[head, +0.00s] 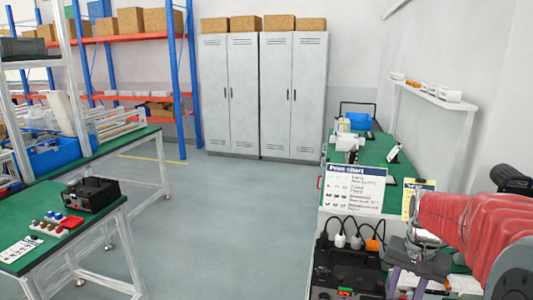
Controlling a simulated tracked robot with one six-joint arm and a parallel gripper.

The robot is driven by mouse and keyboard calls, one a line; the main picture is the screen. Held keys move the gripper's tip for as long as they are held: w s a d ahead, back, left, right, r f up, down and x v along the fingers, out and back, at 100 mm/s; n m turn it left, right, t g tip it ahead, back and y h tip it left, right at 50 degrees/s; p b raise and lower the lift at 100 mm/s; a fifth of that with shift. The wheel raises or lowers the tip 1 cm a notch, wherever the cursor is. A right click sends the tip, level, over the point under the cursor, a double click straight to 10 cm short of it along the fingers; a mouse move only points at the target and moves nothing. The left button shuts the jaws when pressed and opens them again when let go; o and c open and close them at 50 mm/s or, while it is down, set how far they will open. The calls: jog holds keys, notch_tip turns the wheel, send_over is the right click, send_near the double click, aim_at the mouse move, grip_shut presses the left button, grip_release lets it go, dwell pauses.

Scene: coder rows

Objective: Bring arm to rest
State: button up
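My arm (458,232), covered in a red ribbed sleeve, reaches in from the right edge at the lower right. My gripper (405,290) hangs at its end with its fingers pointing down, over the near end of the right bench. The two fingers stand apart, and I see nothing held between them. The lowest part of the fingers is at the picture's bottom edge.
A black box with plugs (348,268) stands left of my gripper. A sign (355,188) and a yellow card (418,198) stand behind it. A green bench (375,153) runs back beneath a wall shelf (435,96). The middle floor (215,220) is clear.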

jog(key=s+a+r+n+t, duration=0.2)
jog(key=s+a+r+n, duration=0.1)
jog(key=s+a, duration=0.5)
jog(key=s+a+r+n+t, duration=0.2)
jog(key=s+a+r+n, duration=0.1)
jog(key=s+a, duration=0.6)
jog(key=shift+a+r+n+t, duration=0.25)
jog(key=shift+n+t, duration=0.15)
jog(key=shift+n, duration=0.2)
jog(key=shift+s, duration=0.15)
